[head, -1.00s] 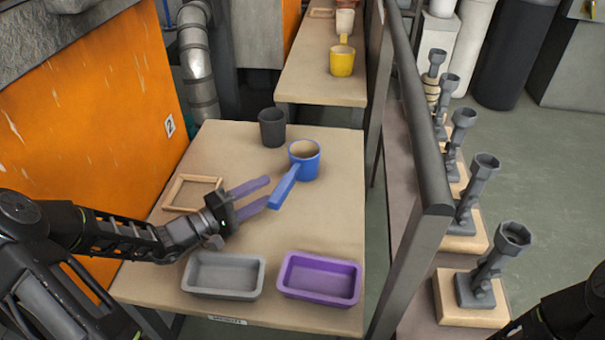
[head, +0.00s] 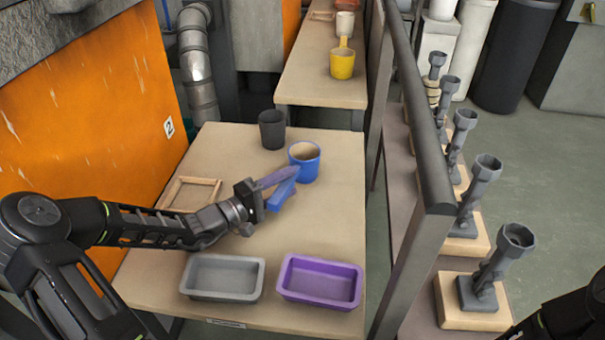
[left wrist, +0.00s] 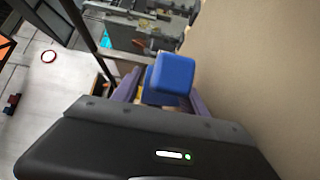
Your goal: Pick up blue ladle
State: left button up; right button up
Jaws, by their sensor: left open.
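The blue ladle (head: 305,164) stands on the near table, its cup upright with tan contents and its handle slanting towards the front left. My left gripper (head: 287,184) is open, with its purple-grey fingers on either side of the handle. In the left wrist view the blue handle end (left wrist: 172,78) sits between the two fingers. I cannot tell whether either finger touches it. My right gripper is out of view; only a dark part of my right arm shows at the lower right corner.
A dark grey cup (head: 272,129) stands behind the ladle. A wooden frame (head: 190,192) lies at the left. A grey tray (head: 222,278) and a purple tray (head: 320,281) sit at the front. A rail (head: 425,140) runs along the right. A yellow ladle (head: 342,65) stands on the far table.

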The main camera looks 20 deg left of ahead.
pick_arm(q)
jog(key=shift+w, duration=0.1)
jog(key=shift+c, duration=0.3)
grip_shut()
dwell(0.6)
dwell(0.9)
